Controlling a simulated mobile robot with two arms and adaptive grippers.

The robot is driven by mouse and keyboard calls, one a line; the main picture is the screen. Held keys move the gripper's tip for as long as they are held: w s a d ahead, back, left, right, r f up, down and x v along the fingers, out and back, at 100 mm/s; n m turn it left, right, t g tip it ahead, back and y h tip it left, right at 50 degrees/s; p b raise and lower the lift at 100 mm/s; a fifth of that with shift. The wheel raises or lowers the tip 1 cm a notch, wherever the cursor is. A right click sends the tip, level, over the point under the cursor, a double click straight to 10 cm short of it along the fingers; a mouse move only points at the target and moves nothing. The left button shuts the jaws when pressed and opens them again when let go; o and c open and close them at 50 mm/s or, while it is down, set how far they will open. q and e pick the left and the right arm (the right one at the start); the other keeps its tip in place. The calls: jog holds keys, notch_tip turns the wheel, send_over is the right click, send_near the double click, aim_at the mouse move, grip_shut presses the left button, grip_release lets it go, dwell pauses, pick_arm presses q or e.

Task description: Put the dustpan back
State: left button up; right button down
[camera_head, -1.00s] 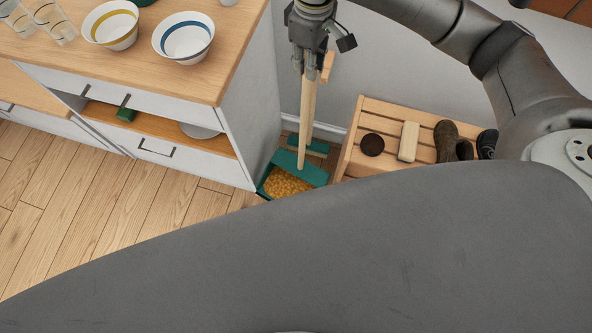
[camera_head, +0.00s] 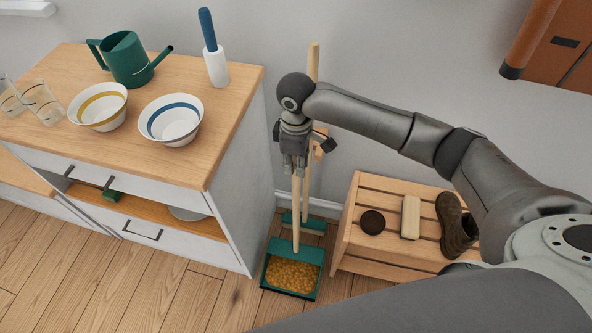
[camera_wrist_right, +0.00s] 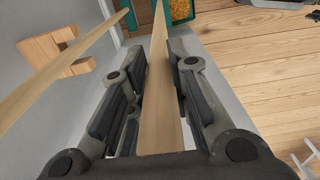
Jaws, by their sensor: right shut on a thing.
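The dustpan (camera_head: 293,268) is a green pan holding a golden, grainy load, with a long wooden handle. It is low beside the cabinet's right side, pan down and handle close to upright. My right gripper (camera_head: 295,172) is shut on the upper part of the handle. In the right wrist view the handle (camera_wrist_right: 160,85) runs between the fingers (camera_wrist_right: 158,75), and part of the pan (camera_wrist_right: 181,10) shows at the top. I cannot tell whether the pan touches the floor. My left gripper is not in view.
A broom (camera_head: 303,226) with a green head stands just behind the dustpan. A wooden wall holder (camera_wrist_right: 58,52) is beside its handle. The cabinet (camera_head: 235,210) is close on the left, a slatted bench (camera_head: 350,220) on the right. Floor in front of the cabinet is clear.

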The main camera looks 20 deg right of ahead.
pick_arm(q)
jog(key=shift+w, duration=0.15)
pick_arm(e)
notch_tip(320, 180, down, 2)
jog(key=shift+f, duration=0.2)
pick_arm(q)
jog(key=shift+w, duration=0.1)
pick_arm(e)
jog(key=c, duration=1.3)
grip_release()
jog(key=shift+f, duration=0.1)
jog(key=shift+c, duration=0.2)
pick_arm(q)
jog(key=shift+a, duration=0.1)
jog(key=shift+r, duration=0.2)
pick_arm(e)
notch_tip(320, 180, up, 12)
jog(key=shift+r, duration=0.1)
